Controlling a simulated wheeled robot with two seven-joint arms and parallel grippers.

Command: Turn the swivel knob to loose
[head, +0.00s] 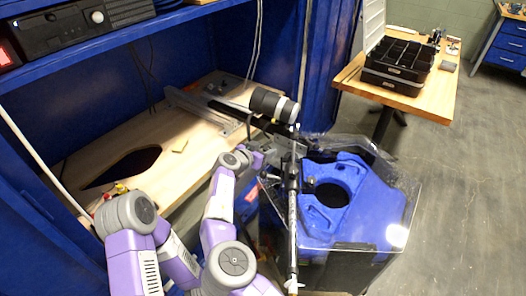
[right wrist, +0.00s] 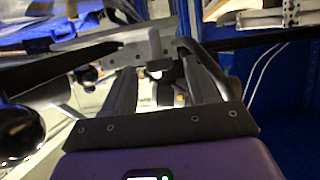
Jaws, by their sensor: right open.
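A black and silver thruster cylinder (head: 272,104) sits on the mount above the tank. An upright metal pole (head: 292,215) stands beside it, over the blue tank (head: 365,205). My right gripper (head: 280,150) is at the metal clamp area just below the cylinder. In the right wrist view its two fingers (right wrist: 160,85) are apart. A small grey block (right wrist: 157,66) on a metal bracket (right wrist: 130,52) shows beyond and between them, and a dark curved bar passes by the right finger. I cannot tell which piece is the swivel knob, or whether the fingers touch it. My left gripper is not seen.
A wooden bench (head: 160,150) with a dark cut-out lies at left inside a blue frame. A clear cover surrounds the tank. A wooden table (head: 425,95) with black organiser boxes (head: 398,62) stands at back right. The floor at right is clear.

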